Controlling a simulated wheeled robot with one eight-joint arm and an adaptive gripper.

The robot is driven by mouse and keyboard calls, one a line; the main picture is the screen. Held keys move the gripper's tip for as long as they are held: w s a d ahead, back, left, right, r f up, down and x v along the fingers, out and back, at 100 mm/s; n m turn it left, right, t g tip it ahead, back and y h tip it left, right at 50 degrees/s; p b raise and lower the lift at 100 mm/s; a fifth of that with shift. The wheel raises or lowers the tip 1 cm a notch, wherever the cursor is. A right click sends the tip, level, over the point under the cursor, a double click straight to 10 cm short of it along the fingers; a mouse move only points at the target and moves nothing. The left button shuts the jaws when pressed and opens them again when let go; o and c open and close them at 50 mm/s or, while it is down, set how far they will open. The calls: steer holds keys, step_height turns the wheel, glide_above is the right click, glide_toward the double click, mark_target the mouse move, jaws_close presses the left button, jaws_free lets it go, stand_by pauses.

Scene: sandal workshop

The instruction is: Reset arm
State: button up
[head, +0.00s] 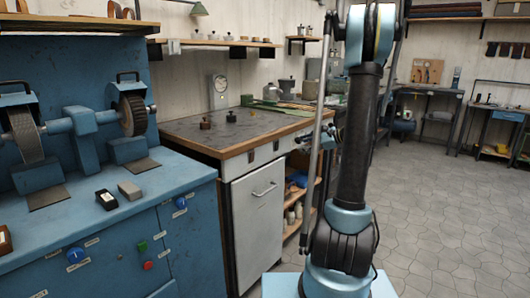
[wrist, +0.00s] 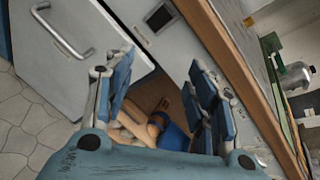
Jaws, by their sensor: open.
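My arm stands upright on its light blue base in the head view. My gripper (wrist: 160,105) shows in the wrist view with its two blue fingers apart and nothing between them. In the head view my gripper (head: 328,138) is small and partly hidden behind my arm, near the right front edge of the wooden-edged workbench (head: 228,155). In the wrist view it faces the bench's white door (wrist: 68,62) and the open shelf beside it, and it does not appear to touch them. A blue item (wrist: 174,134) lies on that shelf beyond the fingers.
A blue grinding machine (head: 110,205) with two wheels stands at the left. A black block (head: 106,199) and a grey block (head: 130,190) lie on its top. Small dark pieces (head: 205,123) sit on the workbench. The tiled floor (head: 445,215) at the right is clear.

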steer(key=s+a+f+n+g+h, duration=0.1)
steer(key=s+a+n+g+h, duration=0.3)
steer(key=s, duration=0.7)
steer(key=s+a+n+h, duration=0.15)
steer(key=s+n, duration=0.35)
steer(key=s, duration=0.7)
steer(key=s+d+f+n+h, duration=0.1)
steer(key=s+f+n+h, duration=0.1)
steer(key=s, duration=0.4)
steer(key=s+d+f+n+h, duration=0.2)
steer(key=s+f+n, duration=0.1)
steer(key=s, duration=0.3)
steer(key=s+d+f+n+g+h, duration=0.1)
steer(key=s+d+f+n+h, duration=0.1)
steer(key=s, duration=0.5)
steer(key=shift+d+f+n, duration=0.2)
steer(key=shift+f+n, duration=0.65)
steer(key=shift+n, duration=0.15)
steer(key=shift+w+f, duration=0.2)
steer(key=shift+w, duration=0.2)
